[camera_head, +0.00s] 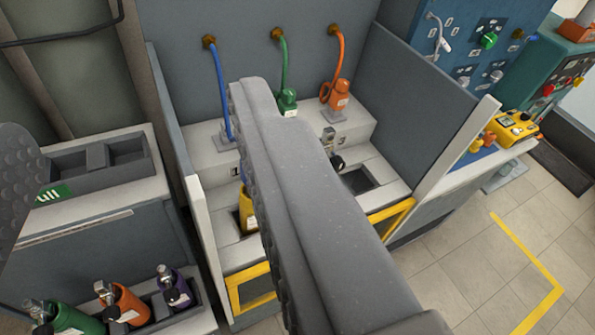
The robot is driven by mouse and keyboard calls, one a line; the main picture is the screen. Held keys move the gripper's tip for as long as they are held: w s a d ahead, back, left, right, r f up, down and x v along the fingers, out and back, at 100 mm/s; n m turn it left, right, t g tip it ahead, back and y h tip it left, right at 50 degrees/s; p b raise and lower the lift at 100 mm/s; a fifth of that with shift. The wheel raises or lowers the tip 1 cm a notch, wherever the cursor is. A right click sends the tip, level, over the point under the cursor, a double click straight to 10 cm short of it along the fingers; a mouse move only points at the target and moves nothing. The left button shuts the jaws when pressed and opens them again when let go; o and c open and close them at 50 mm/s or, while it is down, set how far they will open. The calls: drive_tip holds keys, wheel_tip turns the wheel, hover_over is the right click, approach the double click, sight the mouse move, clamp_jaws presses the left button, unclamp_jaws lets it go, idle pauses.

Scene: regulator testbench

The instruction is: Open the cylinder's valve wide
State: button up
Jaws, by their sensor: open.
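My gripper (130,112) is open, with one large grey finger across the middle of the view and the other, with a studded pad, at the left edge. Nothing is seen held between them. A yellow cylinder (246,214) stands in the left slot of the test bench, partly hidden behind the middle finger. Its valve is not clearly seen. A green cylinder (78,320), an orange cylinder (130,305) and a purple cylinder (180,290), with metal valves on top, sit in a rack at the lower left. The task does not say which cylinder is meant.
Blue (218,85), green (282,62) and orange (338,55) hoses hang on the bench's back wall. A black knob (337,162) shows beside the finger. Side panels (425,100) enclose the bench. A tray (100,160) is at left. Tiled floor (480,270) is open at right.

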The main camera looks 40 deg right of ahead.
drive_tip(key=w+d+f, duration=0.3)
drive_tip(key=f, duration=0.4)
drive_tip(key=w+d+f+b, duration=0.1)
drive_tip(key=w+d+f, duration=0.25)
drive_tip(key=f, duration=0.35)
drive_tip(key=w+d+f, duration=0.3)
drive_tip(key=d+f, duration=0.1)
drive_tip(key=f, duration=0.3)
drive_tip(key=s+d+f+t+y, duration=0.1)
drive_tip(key=d+f+y, duration=0.1)
drive_tip(key=f, duration=0.7)
drive_tip(key=s+d+f+t+y, duration=0.1)
drive_tip(key=f, duration=0.8)
drive_tip(key=shift+w+a+f+b, duration=0.15)
drive_tip(key=shift+w+b, duration=0.5)
drive_tip(key=shift+w, duration=2.75)
drive_tip(key=shift+w+a+f+b, duration=0.1)
drive_tip(key=shift+w+b, duration=0.55)
drive_tip(key=shift+w, duration=2.75)
